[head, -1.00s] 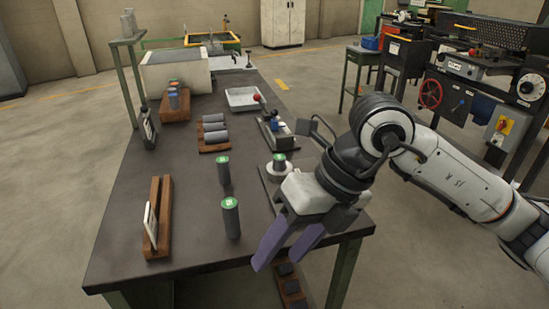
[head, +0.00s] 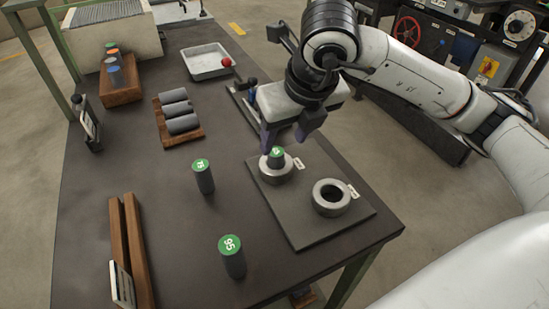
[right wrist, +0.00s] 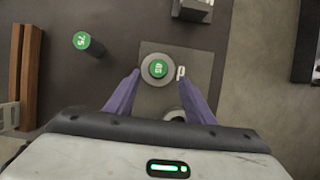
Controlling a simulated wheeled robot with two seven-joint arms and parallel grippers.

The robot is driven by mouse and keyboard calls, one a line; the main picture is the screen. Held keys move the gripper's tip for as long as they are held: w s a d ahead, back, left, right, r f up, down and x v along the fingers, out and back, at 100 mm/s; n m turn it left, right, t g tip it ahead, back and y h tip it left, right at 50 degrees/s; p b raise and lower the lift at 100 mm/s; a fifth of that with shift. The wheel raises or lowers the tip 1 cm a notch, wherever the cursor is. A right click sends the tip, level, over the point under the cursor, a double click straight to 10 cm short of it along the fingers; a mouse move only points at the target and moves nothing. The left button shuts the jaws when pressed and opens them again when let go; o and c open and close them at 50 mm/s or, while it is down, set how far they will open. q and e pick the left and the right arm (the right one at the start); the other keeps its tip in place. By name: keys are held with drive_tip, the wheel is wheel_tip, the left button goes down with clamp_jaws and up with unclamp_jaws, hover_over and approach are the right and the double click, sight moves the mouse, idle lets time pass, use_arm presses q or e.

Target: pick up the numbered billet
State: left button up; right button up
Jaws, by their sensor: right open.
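Three upright dark billets with green numbered caps show in the head view. One billet (head: 277,155) stands in a metal ring (head: 275,173) on a dark square plate (head: 310,232); its cap reads 85 in the right wrist view (right wrist: 158,68). The 75 billet (head: 203,176) and the 95 billet (head: 232,258) stand on the bare bench. My right gripper (head: 288,140) is open and empty, its purple fingers pointing down just above and behind the 85 billet. In the right wrist view the 85 billet lies between and slightly beyond the fingertips (right wrist: 161,76). My left gripper is out of view.
An empty ring (head: 331,197) sits on the same plate. Grey cylinders lie on a wooden rack (head: 195,135). A wooden block (head: 121,92) holds several coloured-cap pieces.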

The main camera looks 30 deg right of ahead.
sight(277, 152)
drive_tip(key=p+x, duration=0.1)
drive_tip(key=x, duration=0.4)
drive_tip(key=shift+w+a+f, duration=0.15)
drive_tip(key=shift+w+f, duration=0.05)
drive_tip(key=shift+f, duration=0.1)
drive_tip(key=shift+r, duration=0.1)
clamp_jaws()
